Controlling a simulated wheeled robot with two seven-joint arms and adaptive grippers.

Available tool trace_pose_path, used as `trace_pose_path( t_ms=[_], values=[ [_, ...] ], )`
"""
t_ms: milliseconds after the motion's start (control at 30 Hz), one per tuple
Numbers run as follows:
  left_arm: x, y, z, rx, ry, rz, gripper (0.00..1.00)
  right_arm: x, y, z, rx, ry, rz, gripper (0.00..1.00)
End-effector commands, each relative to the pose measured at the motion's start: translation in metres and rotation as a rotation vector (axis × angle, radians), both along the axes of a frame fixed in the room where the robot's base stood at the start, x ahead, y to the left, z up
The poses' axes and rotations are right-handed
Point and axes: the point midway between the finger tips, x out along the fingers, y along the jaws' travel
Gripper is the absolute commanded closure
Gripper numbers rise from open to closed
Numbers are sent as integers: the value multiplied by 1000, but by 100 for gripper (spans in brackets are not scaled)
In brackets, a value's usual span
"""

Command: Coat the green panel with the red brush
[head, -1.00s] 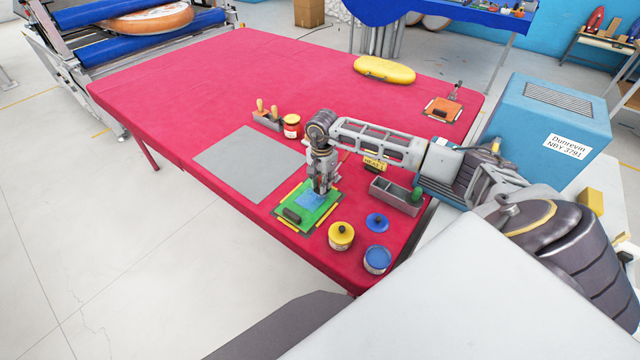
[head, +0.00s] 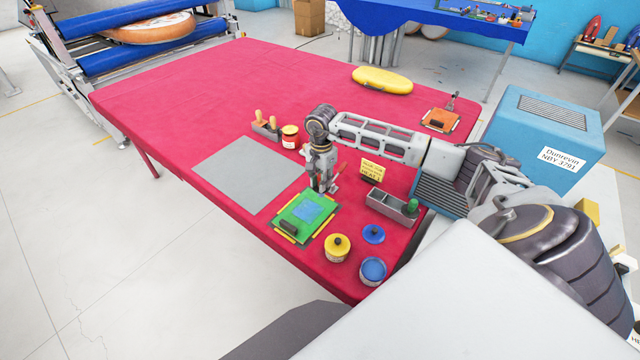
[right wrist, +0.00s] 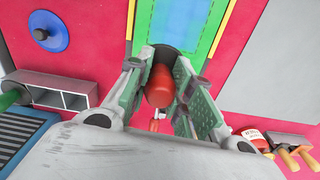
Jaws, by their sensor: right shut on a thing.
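The green panel (head: 285,216) lies on the red table near its front edge, with a blue patch (head: 307,210) in its middle and yellow strips along its edges. A dark block sits on its near end. My right gripper (head: 322,187) is just behind the panel's far edge. In the right wrist view it is shut on the red brush (right wrist: 158,90), whose red handle shows between the fingers. A dark part is at the handle's far end; the brush tip cannot be made out. The green panel also shows ahead there (right wrist: 207,25). My left gripper is not in view.
A grey sheet (head: 245,175) lies left of the panel. A yellow jar (head: 337,249), a blue jar (head: 372,271) and a blue lid (head: 374,234) stand right of it. A metal tray (head: 393,207), yellow sign (head: 371,170) and red can (head: 290,137) are nearby. The table's back left is clear.

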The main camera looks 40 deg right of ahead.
Motion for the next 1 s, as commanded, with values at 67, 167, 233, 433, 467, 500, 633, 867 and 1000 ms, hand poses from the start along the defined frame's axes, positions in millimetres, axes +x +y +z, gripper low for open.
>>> trace_pose_path(
  t_ms=[67, 167, 233, 433, 467, 500, 633, 867, 1000],
  values=[
    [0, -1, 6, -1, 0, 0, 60, 0, -1, 10, 0, -1, -3, 97],
    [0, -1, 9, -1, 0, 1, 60, 0, -3, 19, 0, -1, -6, 97],
    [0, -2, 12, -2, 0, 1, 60, -1, -3, 24, 0, -1, -7, 97],
    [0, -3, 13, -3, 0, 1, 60, -1, -4, 29, 0, 0, -10, 97],
    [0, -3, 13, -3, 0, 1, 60, -1, -4, 29, 0, 0, -10, 97],
    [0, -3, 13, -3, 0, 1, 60, -1, -4, 29, 0, 0, -10, 97],
    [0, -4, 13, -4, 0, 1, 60, -1, -4, 29, 0, 0, -10, 97],
    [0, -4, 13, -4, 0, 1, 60, -1, -4, 29, 0, 0, -10, 97],
    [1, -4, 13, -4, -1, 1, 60, -1, -4, 29, 0, 0, -10, 97]
  ],
)
